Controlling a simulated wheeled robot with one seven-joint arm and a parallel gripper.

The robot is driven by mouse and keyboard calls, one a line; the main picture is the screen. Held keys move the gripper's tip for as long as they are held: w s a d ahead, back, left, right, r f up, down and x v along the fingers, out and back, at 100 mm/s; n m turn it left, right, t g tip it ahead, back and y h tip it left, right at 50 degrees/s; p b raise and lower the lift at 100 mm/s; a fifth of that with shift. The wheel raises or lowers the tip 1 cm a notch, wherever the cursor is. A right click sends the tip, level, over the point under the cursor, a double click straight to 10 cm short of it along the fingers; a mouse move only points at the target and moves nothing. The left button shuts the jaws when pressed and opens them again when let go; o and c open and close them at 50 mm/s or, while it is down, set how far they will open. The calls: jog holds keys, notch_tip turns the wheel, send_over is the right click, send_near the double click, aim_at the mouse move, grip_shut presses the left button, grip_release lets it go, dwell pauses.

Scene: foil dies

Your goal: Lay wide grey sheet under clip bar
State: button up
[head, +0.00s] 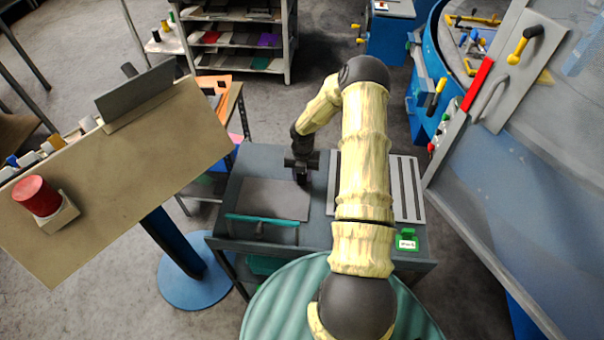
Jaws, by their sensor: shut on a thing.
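The wide grey sheet (275,197) lies flat, or nearly so, over the left part of a dark grey bench. The teal clip bar (262,220) runs across the bench at the sheet's near edge. I cannot tell whether that edge is under the bar or only meets it. My gripper (302,180) points down at the sheet's far right corner and is shut on the sheet there. The fingertips are small and dark, so the grip itself is hard to see.
A slotted grey plate (407,188) lies on the bench's right, partly behind my arm, with a green tag (407,240) near it. A tan console (120,180) with a red button (38,196) stands left. A large blue-grey machine (510,170) stands close on the right.

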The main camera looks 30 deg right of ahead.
jog(key=shift+f, duration=0.1)
jog(key=o, duration=1.2)
notch_tip(320, 180, up, 18)
jog(key=b, duration=0.3)
jog(key=shift+w+f, duration=0.2)
jog(key=shift+f, duration=0.05)
jog(key=shift+d, duration=0.1)
